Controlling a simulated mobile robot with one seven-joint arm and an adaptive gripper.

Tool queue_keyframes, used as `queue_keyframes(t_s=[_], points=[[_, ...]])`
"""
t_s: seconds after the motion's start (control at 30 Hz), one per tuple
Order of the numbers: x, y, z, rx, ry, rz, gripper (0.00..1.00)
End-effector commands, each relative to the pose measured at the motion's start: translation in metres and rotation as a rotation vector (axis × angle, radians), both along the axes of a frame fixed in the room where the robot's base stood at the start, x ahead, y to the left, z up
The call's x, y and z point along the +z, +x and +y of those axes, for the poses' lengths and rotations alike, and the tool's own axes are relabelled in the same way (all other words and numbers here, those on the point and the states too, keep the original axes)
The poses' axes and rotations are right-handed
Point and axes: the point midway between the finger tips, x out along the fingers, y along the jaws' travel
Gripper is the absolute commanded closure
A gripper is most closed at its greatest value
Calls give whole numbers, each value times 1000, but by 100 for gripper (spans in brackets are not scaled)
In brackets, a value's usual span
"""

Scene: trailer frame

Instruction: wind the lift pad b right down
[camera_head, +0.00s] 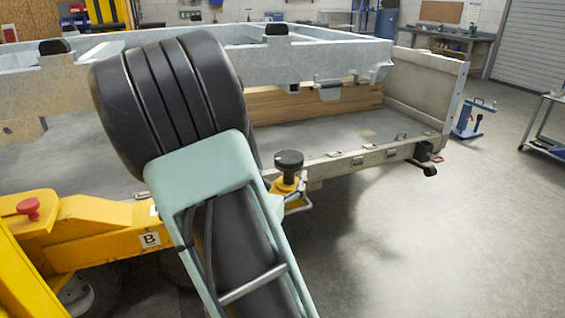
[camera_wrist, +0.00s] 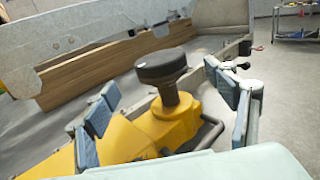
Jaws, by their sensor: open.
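The lift pad b is a round black pad (camera_head: 289,160) on a short dark stem at the end of a yellow lift arm (camera_head: 100,240) marked "B". In the wrist view the black pad (camera_wrist: 161,67) stands on its stem above the yellow arm end (camera_wrist: 165,128). My gripper (camera_wrist: 170,105) is open, with blue-grey finger pads to the left and right of the pad and stem in that view. I see no contact between fingers and pad. In the head view my own arm hides my gripper and part of the lift arm.
A grey trailer frame (camera_head: 340,60) spans the view above a trailer bed (camera_head: 330,133) with a low side edge. A red knob (camera_head: 29,208) sits on the yellow lift at left. A blue stand (camera_head: 470,120) and a trolley (camera_head: 545,130) are at right. The floor (camera_head: 440,240) at right is clear.

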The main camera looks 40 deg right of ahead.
Motion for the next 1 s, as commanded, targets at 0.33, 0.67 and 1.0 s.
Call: queue_keyframes(t_s=[0.33, 0.67, 1.0], points=[[-1, 38, -52, -3, 2, -4, 22], [0, 50, -68, -2, 3, -3, 22], [0, 50, -67, -1, 4, -3, 40]])
